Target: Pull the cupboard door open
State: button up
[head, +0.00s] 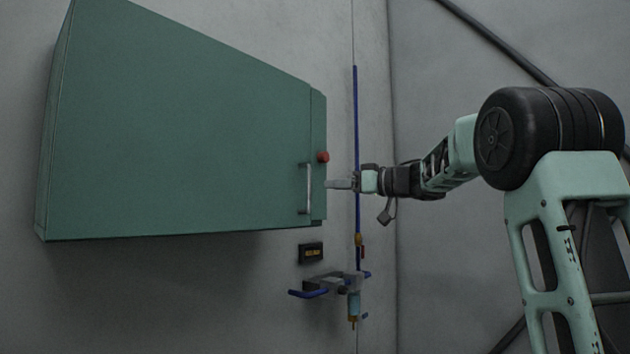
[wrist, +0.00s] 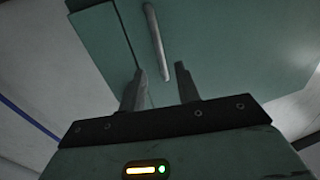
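The green cupboard (head: 180,130) hangs on the wall at the left of the head view, and its door looks closed. A vertical metal bar handle (head: 308,188) sits near the door's right edge. My gripper (head: 328,184) is just to the right of the handle. In the wrist view my gripper (wrist: 160,85) is open, with its two fingers apart and nothing between them. The handle (wrist: 157,40) shows beyond the fingertips, roughly in line with the gap. The cupboard door (wrist: 220,45) fills the view behind it. I cannot tell the exact distance to the handle.
A red knob (head: 323,157) is on the cupboard's right edge, above my gripper. A blue vertical pipe (head: 356,120) runs down the wall behind my wrist. A small dark panel (head: 311,253) and a bracket with blue handles (head: 335,284) are below the cupboard.

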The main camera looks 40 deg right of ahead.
jog(key=p+x, duration=0.1)
jog(key=x, duration=0.6)
jog(key=shift+p, duration=0.4)
jog(key=shift+a, duration=0.1)
grip_shut()
